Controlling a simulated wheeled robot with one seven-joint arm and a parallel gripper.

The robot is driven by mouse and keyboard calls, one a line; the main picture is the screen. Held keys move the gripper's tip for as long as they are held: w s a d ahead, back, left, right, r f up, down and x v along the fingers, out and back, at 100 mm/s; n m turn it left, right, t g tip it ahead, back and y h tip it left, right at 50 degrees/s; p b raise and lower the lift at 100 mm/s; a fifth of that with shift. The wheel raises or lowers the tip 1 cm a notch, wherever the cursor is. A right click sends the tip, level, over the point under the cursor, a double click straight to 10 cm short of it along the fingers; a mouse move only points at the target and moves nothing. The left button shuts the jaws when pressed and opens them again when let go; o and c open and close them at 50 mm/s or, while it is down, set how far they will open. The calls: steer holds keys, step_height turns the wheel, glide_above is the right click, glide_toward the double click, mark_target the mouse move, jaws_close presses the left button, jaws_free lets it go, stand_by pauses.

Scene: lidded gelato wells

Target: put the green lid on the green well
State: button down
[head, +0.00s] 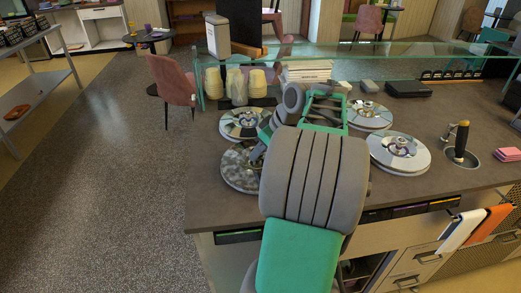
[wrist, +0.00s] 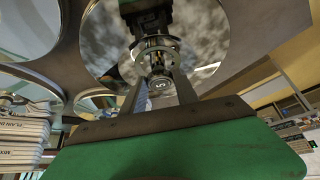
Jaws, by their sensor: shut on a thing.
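Several round, mirror-like steel lids show on the counter. One is at front left (head: 239,172), one at back left (head: 243,123), one at back right (head: 369,116) and one at front right (head: 398,155). No green marking is clear on any of them, so I cannot tell which is the green lid or green well. In the wrist view my gripper (wrist: 160,88) has its two fingers around the knob of a shiny lid (wrist: 205,50). It appears to be the front-left lid. My arm hides the knob in the head view. I cannot tell whether the lid is raised.
Behind the lids stand stacked cups (head: 257,84), a stack of white boxes (head: 306,72) and a glass screen (head: 400,54). A scoop (head: 460,136) stands in a round holder at right, with pink items (head: 508,154) beyond. The counter's left edge is clear.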

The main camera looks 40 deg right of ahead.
steer(key=shift+f+b, duration=0.45)
steer(key=shift+f, duration=0.1)
steer(key=c, duration=1.3)
jaws_free()
steer(key=shift+o, duration=0.6)
steer(key=o, duration=0.5)
steer(key=p+v, duration=0.5)
steer(key=v, duration=0.1)
steer(key=shift+s+r, duration=0.15)
steer(key=shift+r, duration=0.25)
steer(key=shift+s+r+p, duration=0.4)
steer(key=shift+r, duration=0.05)
steer(key=shift+d, duration=0.1)
